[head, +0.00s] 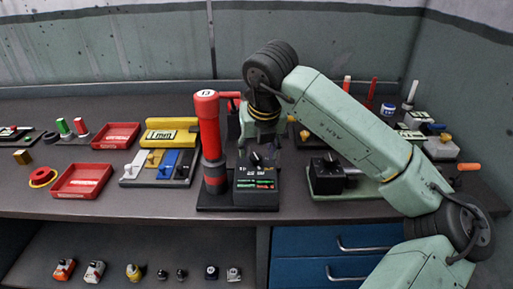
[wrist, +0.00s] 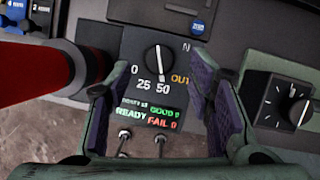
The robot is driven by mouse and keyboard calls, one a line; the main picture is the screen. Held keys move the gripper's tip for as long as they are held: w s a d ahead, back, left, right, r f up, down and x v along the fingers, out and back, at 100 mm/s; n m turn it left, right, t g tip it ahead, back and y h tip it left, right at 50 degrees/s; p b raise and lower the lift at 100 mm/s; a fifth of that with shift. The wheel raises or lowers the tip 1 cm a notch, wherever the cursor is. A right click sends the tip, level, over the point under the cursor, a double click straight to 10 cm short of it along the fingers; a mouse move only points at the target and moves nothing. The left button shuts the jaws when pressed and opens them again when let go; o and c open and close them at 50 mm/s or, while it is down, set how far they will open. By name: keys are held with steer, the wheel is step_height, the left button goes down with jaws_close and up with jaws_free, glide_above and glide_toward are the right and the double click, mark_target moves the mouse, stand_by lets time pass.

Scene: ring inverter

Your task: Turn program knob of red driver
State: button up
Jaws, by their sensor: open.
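The red driver (head: 207,125) stands upright on a dark base at the middle of the bench; its red body also crosses the left of the wrist view (wrist: 35,75). Beside it is its black control box (head: 256,181), with a lit panel reading READY, GOOD 0 and FAIL 0 in the wrist view (wrist: 148,115). My gripper (head: 263,138) is above the box, fingers open and empty. In the wrist view the fingers (wrist: 150,75) lie on either side of the knob, apart from it.
The driver's red column stands close to the left finger. A green fixture with another black knob (wrist: 294,108) is close on the right. Red trays (head: 82,181) and a colored block rack (head: 160,167) lie to the left. Small parts sit on the lower shelf.

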mark_target(256, 160)
steer(key=shift+x, duration=1.2)
steer(key=shift+c, duration=0.5)
jaws_close()
